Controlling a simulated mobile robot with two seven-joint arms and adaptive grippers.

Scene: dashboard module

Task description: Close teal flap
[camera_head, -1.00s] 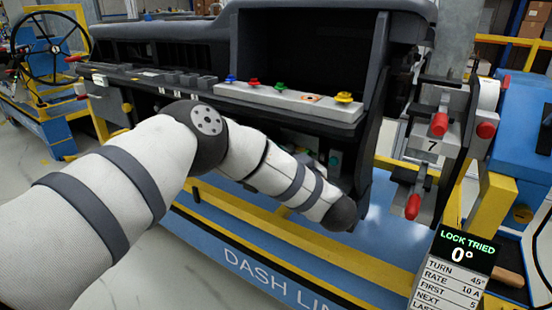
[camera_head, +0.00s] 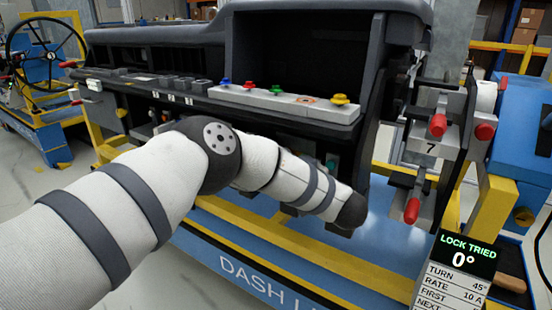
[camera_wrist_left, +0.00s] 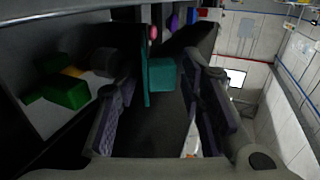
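The teal flap (camera_wrist_left: 161,75) shows in the left wrist view as a thin upright plate with a small block on its right side. My left gripper (camera_wrist_left: 157,84) is open, with one purple-padded finger on each side of the teal part. I cannot tell whether either finger touches it. In the head view my left arm reaches under the front of the dashboard (camera_head: 175,88), and its gripper is hidden there. A small teal patch (camera_head: 332,163) shows below the dashboard, too small to identify. My right gripper is in neither view.
In the left wrist view, green blocks (camera_wrist_left: 66,92) lie in a dark recess at left. In the head view, blue, red, green and yellow knobs (camera_head: 339,99) line a grey ledge.

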